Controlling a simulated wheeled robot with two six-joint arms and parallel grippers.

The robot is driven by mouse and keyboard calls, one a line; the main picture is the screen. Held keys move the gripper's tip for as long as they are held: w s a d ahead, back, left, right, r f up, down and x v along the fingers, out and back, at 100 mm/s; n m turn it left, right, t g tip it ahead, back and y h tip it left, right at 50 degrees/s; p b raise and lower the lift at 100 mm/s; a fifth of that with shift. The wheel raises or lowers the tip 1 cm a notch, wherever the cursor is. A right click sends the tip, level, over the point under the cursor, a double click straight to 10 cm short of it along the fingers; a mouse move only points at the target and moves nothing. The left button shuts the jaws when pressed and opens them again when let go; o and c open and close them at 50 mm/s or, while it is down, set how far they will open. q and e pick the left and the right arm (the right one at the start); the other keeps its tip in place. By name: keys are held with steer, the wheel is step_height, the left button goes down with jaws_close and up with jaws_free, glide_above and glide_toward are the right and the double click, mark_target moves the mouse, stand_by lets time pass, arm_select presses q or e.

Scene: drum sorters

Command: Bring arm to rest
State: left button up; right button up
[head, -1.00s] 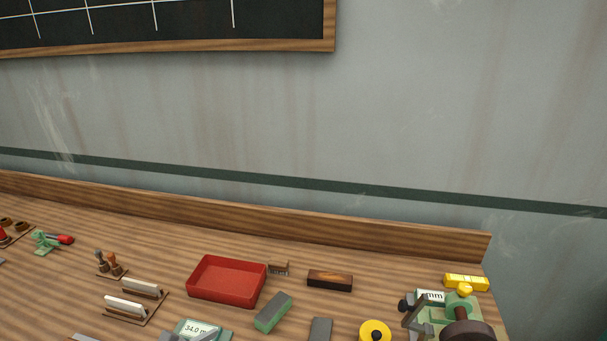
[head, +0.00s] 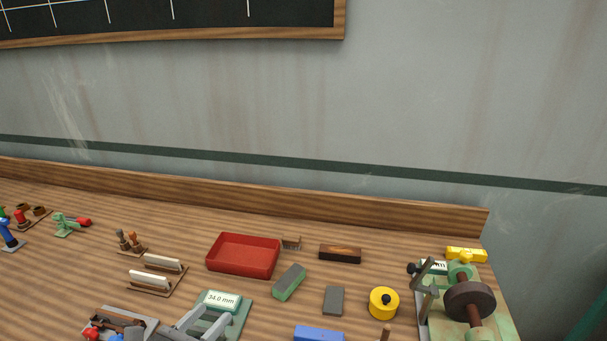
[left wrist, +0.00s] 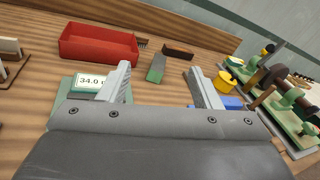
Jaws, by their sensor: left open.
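My left gripper (head: 207,322) shows at the bottom of the head view, over the bench beside the green gauge with the 34.0 mm display (head: 222,300). In the left wrist view its two fingers (left wrist: 160,76) stand wide apart with nothing between them. The wooden bench top (head: 60,275) lies beneath it. My right gripper is in neither view.
A red tray (head: 243,272), a green-and-grey block (head: 289,282), a grey block (head: 334,300) and a yellow round piece (head: 384,303) lie ahead. A blue block (head: 318,334) is at the front. A green machine with a dark wheel (head: 469,300) stands at the right end.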

arm_select(q)
steer(key=s+a+r+n+t+y, duration=0.2)
steer(key=a+r+n+t+y, duration=0.15)
steer(key=a+n+y, duration=0.45)
steer(key=s+a+r+n+t+y, duration=0.25)
steer(key=a+r+n+y, duration=0.2)
steer(key=n, duration=0.75)
steer(key=s+a+f+n+g+y, duration=0.4)
steer(key=s+a+f+n+g, duration=0.4)
steer(key=n, duration=0.5)
steer(key=s+d+f+n+g+h, duration=0.65)
steer(key=s+d+f+g, duration=0.3)
steer(key=s, duration=0.45)
step_height(320, 180, down, 26)
steer(key=a+g, duration=0.1)
steer(key=a, duration=0.1)
steer(key=s+d+f+g+h+b, duration=0.1)
steer(key=s+f, duration=1.3)
steer(key=f, duration=0.2)
steer(key=shift+s+d, duration=0.25)
steer(key=shift+s, duration=0.15)
steer(key=shift+m+g, duration=0.25)
